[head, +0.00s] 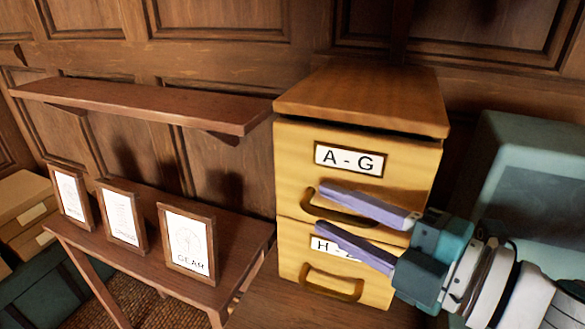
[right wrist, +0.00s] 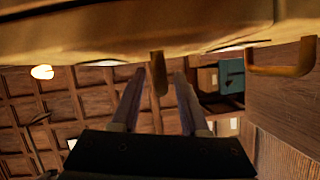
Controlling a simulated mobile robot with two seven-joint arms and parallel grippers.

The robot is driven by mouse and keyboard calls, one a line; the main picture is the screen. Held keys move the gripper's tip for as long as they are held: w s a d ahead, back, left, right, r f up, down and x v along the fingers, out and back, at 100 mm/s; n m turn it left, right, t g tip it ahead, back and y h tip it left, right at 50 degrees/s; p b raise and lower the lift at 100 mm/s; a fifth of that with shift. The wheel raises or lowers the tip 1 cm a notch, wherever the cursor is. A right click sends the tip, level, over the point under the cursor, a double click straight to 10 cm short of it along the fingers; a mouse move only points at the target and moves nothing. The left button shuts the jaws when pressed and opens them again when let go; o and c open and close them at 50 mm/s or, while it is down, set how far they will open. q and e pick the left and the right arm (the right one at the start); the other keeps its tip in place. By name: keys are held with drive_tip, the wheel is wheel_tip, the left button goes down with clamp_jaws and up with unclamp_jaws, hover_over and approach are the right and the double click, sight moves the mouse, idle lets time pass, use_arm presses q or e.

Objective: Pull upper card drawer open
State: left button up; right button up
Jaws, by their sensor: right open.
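The yellow card cabinet has an upper drawer (head: 300,160) labelled A-G and a lower drawer (head: 290,265) whose label is partly covered by my finger. The upper drawer looks shut, with a dark gap under the cabinet top. Its curved brown handle (head: 340,205) is partly hidden by my right gripper (head: 322,209), which is open with its purple fingers above and below the handle. In the right wrist view a brown handle (right wrist: 158,75) shows between the two fingertips (right wrist: 159,73), with space on both sides. My left gripper is not in view.
The lower handle (head: 333,283) sits below my fingers. A table with several framed cards (head: 188,242) stands left of the cabinet, under a wall shelf (head: 150,103). A grey-green box-like thing (head: 535,150) is close on the right.

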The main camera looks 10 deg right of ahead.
clamp_jaws()
idle(0.4)
idle(1.1)
